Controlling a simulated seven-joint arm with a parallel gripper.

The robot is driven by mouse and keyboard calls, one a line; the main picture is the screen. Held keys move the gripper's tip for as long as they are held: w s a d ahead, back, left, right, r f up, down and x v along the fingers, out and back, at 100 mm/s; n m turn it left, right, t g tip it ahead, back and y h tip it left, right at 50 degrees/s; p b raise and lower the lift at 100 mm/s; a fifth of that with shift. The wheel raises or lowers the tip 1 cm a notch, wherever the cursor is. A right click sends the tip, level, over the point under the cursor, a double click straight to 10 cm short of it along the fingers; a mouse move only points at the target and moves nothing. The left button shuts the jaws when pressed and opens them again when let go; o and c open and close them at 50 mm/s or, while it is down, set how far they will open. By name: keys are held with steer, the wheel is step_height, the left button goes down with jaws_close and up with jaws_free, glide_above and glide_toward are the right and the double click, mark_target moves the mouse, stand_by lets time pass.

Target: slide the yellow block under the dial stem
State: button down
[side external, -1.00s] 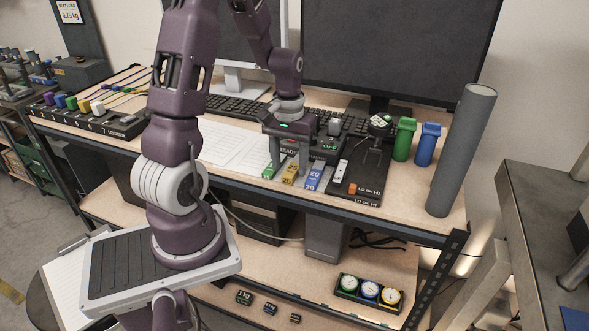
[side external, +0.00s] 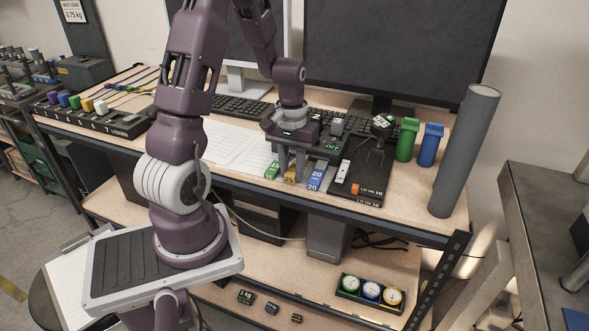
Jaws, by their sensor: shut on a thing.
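The yellow block (side external: 290,177) stands on the bench between a green block (side external: 272,170) and a blue block (side external: 314,179). My gripper (side external: 291,171) points down and is shut on the yellow block, with a finger on each side of it. The fingers partly hide the block. The dial (side external: 381,122) is held up on a stand over a black base (side external: 370,191), to the right of the blocks. Its stem is small and dark, and its tip cannot be made out clearly.
A white piece (side external: 342,172) and an orange piece (side external: 355,188) sit at the black base's left part. Green (side external: 407,139) and blue (side external: 430,145) containers and a tall grey cylinder (side external: 462,152) stand further right. A keyboard (side external: 232,107) lies behind. The blue block stands between my gripper and the base.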

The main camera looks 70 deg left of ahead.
steer(key=r, duration=0.9)
steer(key=shift+w, duration=0.25)
steer(key=w+d, duration=0.3)
steer(key=w, duration=0.4)
glide_toward(371, 171)
steer(key=s+d, duration=0.3)
steer(key=d, duration=0.1)
steer(key=shift+a+f, duration=0.2)
steer(key=shift+f, duration=1.45)
steer(key=shift+a+f, duration=0.15)
steer(key=shift+f, duration=1.45)
steer(key=shift+w+a, duration=1.55)
steer(key=shift+a, duration=0.05)
steer(key=c, duration=0.7)
jaws_free()
